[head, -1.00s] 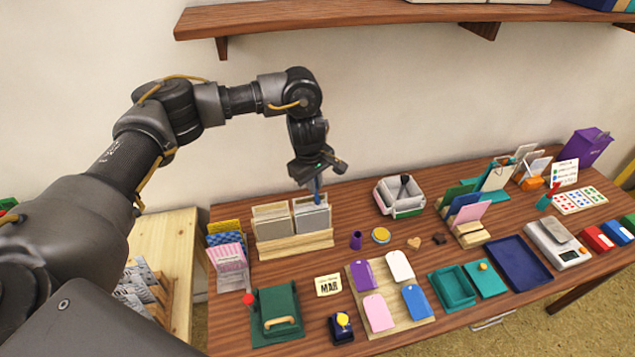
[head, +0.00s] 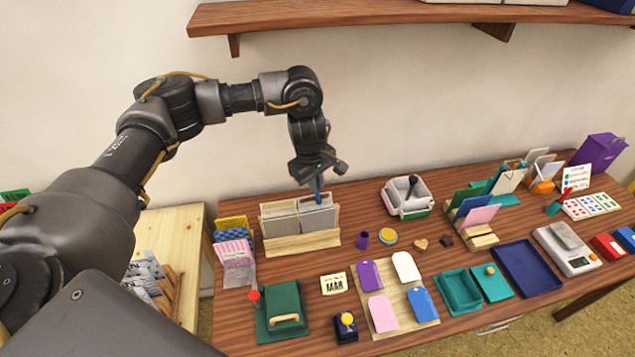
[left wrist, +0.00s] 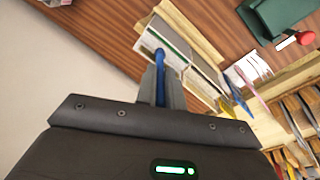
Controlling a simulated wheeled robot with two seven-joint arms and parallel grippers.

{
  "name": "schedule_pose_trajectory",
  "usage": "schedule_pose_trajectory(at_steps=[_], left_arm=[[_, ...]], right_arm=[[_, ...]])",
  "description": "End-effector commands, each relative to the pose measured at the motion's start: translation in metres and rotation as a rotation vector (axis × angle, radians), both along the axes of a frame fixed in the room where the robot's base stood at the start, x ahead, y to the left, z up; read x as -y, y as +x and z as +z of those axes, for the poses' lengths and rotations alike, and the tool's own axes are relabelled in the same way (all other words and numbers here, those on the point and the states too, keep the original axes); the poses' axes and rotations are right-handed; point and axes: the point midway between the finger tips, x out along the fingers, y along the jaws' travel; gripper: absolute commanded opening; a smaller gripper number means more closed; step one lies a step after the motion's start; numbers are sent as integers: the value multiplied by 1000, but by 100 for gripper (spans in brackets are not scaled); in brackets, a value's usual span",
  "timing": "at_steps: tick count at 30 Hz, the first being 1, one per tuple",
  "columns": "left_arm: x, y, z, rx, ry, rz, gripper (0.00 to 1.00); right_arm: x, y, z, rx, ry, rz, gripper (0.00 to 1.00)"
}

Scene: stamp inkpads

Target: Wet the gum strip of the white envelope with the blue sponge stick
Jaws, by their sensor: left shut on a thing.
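My left gripper (head: 316,172) is shut on the blue sponge stick (head: 317,190), which hangs down nearly upright. In the left wrist view the stick (left wrist: 160,62) runs out from between the fingers (left wrist: 160,88). Its lower end meets or overlaps the top edge of the right whitish envelope-like piece (head: 317,214) in a wooden rack (head: 300,243). I cannot tell whether it touches. A second greyish-white piece (head: 281,221) stands to its left. The gum strip cannot be made out clearly. My right gripper is not in view.
A green box with a handle (head: 283,312) lies in front. A wall shelf (head: 370,16) hangs above.

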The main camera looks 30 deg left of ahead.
Motion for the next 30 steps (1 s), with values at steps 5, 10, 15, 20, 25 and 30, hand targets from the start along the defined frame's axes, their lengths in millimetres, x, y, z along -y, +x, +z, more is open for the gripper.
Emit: schedule_pose_trajectory(at_steps=[5,10,15,20,25,30], left_arm=[[-6,-4,0,0,1,1,0],[-9,-6,0,0,1,1,0],[-9,-6,0,0,1,1,0],[-13,-9,0,0,1,1,0],[-18,-13,0,0,1,1,0],[-18,-13,0,0,1,1,0]], right_arm=[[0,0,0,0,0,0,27],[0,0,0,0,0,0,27],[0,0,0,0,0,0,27],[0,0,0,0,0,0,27],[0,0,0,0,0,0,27],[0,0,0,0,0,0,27]])
